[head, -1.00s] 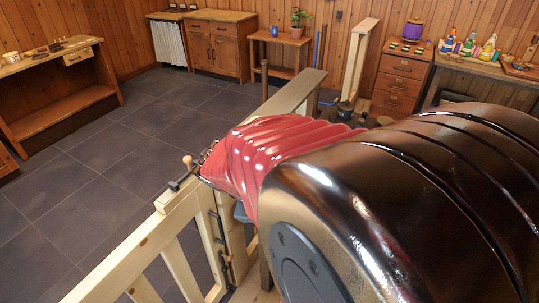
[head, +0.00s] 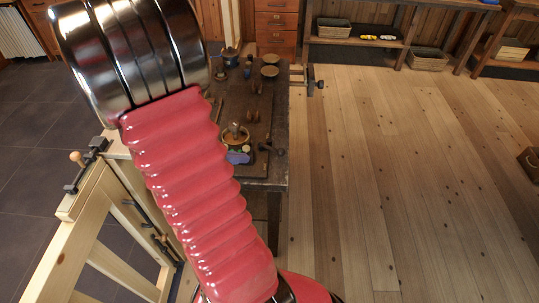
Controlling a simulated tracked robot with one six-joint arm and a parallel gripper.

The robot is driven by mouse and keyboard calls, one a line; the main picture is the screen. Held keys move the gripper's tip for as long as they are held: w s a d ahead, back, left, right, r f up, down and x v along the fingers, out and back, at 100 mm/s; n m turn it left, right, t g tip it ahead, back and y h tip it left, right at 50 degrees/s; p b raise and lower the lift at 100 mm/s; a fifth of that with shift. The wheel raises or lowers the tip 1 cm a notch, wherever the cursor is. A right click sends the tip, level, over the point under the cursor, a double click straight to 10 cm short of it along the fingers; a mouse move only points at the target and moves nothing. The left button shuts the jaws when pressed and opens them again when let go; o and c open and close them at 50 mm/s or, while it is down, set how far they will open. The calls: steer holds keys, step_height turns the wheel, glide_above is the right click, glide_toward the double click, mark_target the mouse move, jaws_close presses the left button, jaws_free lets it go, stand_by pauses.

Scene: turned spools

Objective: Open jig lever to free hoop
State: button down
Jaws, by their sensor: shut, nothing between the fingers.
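A dark wooden workbench (head: 277,172) stands behind and to the right of my arm. On its board is a small round wooden piece with an upright peg (head: 235,133); it may be the jig with the hoop, but it is too small to tell. A blue-purple part (head: 238,157) sits at its near side. A dark knobbed part (head: 268,148) lies just right of it; I cannot tell whether this is the lever. My gripper is not in view. My black and red arm covers the left part of the bench.
Several turned wooden pieces (head: 270,71) stand farther back on the bench. A vise-like fitting (head: 316,84) juts from its right side. A pale wooden gate (head: 88,215) with dark hardware is at the left. Open plank floor (head: 400,190) lies to the right.

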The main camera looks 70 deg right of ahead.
glide_toward(271, 148)
steer(key=s+f, duration=0.1)
steer(key=s+a+f, duration=0.1)
steer(key=s+f, duration=0.1)
steer(key=shift+s+a+f, duration=0.15)
steer(key=shift+s+a, duration=0.15)
steer(key=shift+s, duration=0.05)
steer(key=shift+s+d+f, duration=0.25)
steer(key=shift+s+d, duration=0.5)
steer(key=shift+d, duration=0.35)
steer(key=shift+s+d+f, duration=0.15)
steer(key=shift+s+d, duration=0.2)
steer(key=shift+d, duration=0.15)
steer(key=shift+a, duration=0.1)
